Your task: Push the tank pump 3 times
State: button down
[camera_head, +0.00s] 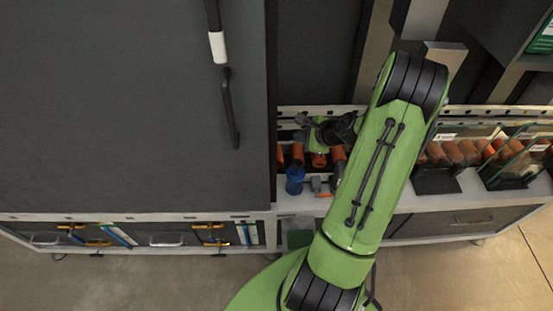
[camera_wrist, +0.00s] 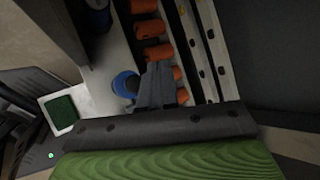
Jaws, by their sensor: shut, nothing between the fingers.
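No part is clearly recognisable as the tank pump. A blue, bottle-like item (camera_head: 295,181) stands on the pale ledge below my gripper in the head view. In the wrist view a round blue item (camera_wrist: 125,84) with a dark centre is just left of my gripper's fingers (camera_wrist: 157,70); whether they touch cannot be told. The fingers are together with nothing between them. In the head view my gripper (camera_head: 306,122) is at the ledge beside the dark cabinet, its tips small and unclear. My arm covers part of the ledge.
Orange cylinders (camera_wrist: 152,28) line the ledge, close to the fingers. A large dark cabinet (camera_head: 130,100) with a long handle stands left. Glass-fronted bins (camera_head: 462,150) are at right. A green-topped box (camera_wrist: 61,112) lies lower left in the wrist view. Floor is open in front.

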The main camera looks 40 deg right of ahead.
aim_at(297, 166)
jog(key=shift+s+d+f, duration=0.1)
jog(key=shift+d, duration=0.1)
notch_tip(297, 166, down, 9)
jog(key=b, duration=0.7)
dwell(1.8)
jog(key=shift+f+b, duration=0.3)
jog(key=shift+b, duration=0.15)
jog(key=shift+f+b, duration=0.4)
jog(key=shift+f, duration=0.15)
dwell(0.4)
jog(key=shift+s+a+f+b, duration=0.45)
jog(key=shift+s+f+b, duration=0.25)
jog(key=shift+b, duration=0.25)
dwell(0.9)
